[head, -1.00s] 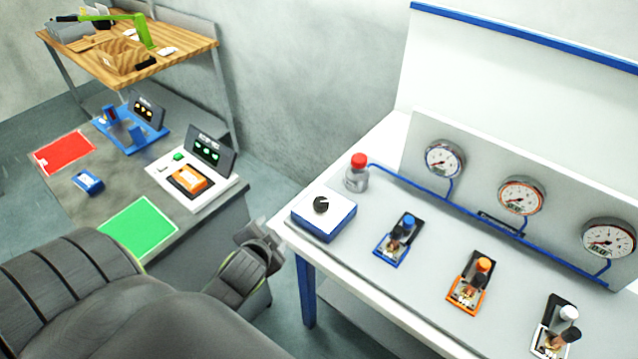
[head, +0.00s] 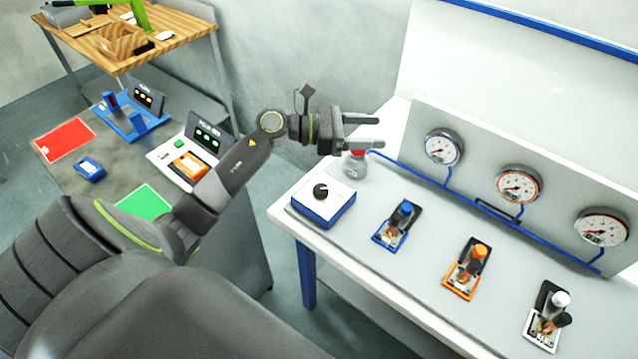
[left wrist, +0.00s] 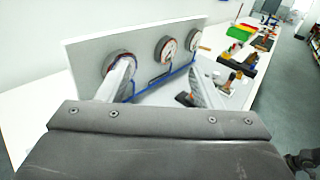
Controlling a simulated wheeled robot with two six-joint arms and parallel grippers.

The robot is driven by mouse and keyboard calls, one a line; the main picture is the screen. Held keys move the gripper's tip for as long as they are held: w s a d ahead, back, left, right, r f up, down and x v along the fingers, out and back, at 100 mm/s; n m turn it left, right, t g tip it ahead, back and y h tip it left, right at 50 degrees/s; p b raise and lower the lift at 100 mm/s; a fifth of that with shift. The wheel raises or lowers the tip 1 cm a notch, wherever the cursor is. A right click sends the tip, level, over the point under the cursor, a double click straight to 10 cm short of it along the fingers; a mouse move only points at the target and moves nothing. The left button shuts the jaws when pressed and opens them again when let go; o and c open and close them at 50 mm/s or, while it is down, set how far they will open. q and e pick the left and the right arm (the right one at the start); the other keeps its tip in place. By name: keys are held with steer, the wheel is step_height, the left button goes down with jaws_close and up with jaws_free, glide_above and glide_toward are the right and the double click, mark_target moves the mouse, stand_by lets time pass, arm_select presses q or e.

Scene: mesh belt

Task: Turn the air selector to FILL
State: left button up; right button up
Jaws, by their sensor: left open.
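The air selector is a black knob (head: 320,190) on a white-topped blue box (head: 340,203) at the near left corner of the white bench. Its lettering is too small to read, so I cannot tell which setting it points to. My left gripper (head: 378,132) is open and empty, above and beyond the box, over the red-capped bottle (head: 355,167). Its fingers hide part of the red cap. In the left wrist view the open gripper (left wrist: 158,80) points toward the gauge panel; the selector is not seen there.
Three gauges (head: 445,147) stand on a panel (head: 480,155) along the back, joined by a blue pipe (head: 470,200). Blue (head: 396,226), orange (head: 465,270) and white (head: 546,318) valve units sit right of the selector. A side table (head: 115,160) stands left.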

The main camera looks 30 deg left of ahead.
arm_select(q)
step_height(320, 180, down, 3)
steer(key=a+m+g+y, duration=0.2)
steer(key=m+g, duration=0.2)
steer(key=m+g+y, duration=0.5)
steer(key=g+y, duration=0.2)
steer(key=y, duration=0.1)
glide_toward(320, 188)
steer(key=shift+h, duration=0.3)
steer(key=b+x, duration=0.7)
steer(key=b, duration=0.5)
steer(key=shift+s+f, duration=0.1)
steer(key=shift+f, duration=0.2)
steer(key=shift+d+f+b, duration=0.2)
steer(key=shift+f+b, duration=0.15)
steer(key=shift+f, duration=0.25)
steer(key=c, duration=1)
